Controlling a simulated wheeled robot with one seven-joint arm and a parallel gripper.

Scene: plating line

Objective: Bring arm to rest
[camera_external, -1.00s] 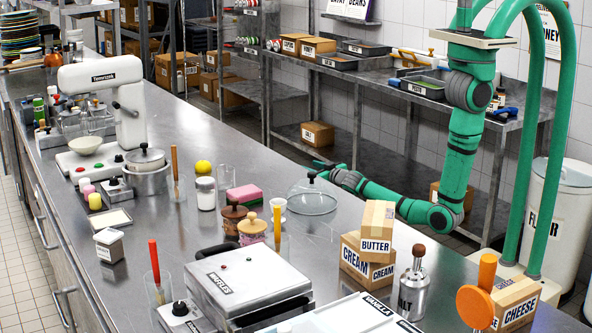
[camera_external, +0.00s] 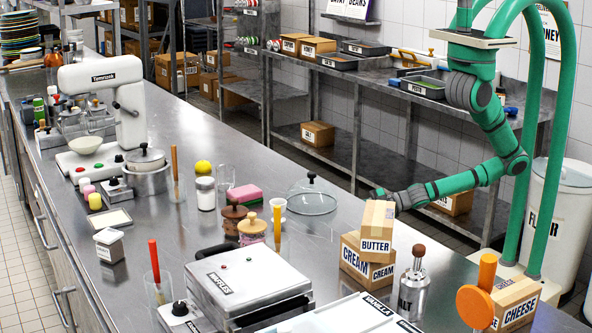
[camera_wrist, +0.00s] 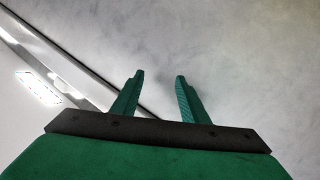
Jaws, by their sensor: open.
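My green arm hangs from its mount at the right of the external view and reaches left beside the far edge of the steel counter. My gripper (camera_external: 376,193) is at its end, just behind the butter box (camera_external: 377,222) in the picture. In the wrist view my gripper (camera_wrist: 158,92) shows two green fingers apart with nothing between them. Beyond them is a blurred grey surface. The gripper holds nothing.
The steel counter (camera_external: 225,140) carries a glass lid (camera_external: 312,198), a cream box (camera_external: 366,265), a waffle maker (camera_external: 248,280) and a metal canister (camera_external: 414,290). A shelf rack (camera_external: 400,100) stands behind. A flour bin (camera_external: 560,215) is at right.

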